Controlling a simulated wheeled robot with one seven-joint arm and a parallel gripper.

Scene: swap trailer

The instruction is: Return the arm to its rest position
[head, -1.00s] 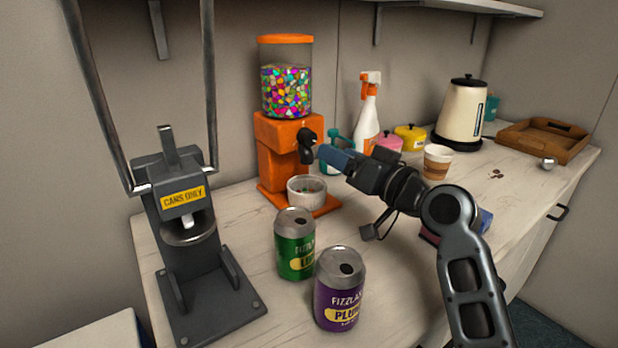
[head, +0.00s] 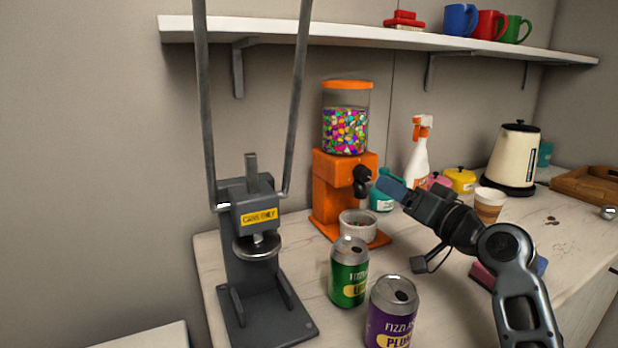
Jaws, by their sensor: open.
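My gripper (head: 384,180) is in the head view, raised above the worktop at the end of my bent arm. Its blue-tipped end points left, close to the black spout of the orange candy dispenser (head: 332,190). It is open, and I see nothing held in it. Whether it touches the spout I cannot tell. A small white bowl (head: 358,226) stands under the spout, below and left of the gripper. My forearm runs down to the lower right of the picture.
A can crusher (head: 255,290) stands at left. A green can (head: 349,275) and a purple can (head: 391,318) stand in front. A spray bottle (head: 417,160), paper cup (head: 488,206), kettle (head: 512,160) and wooden tray (head: 590,187) are behind. A shelf (head: 350,37) with mugs hangs above.

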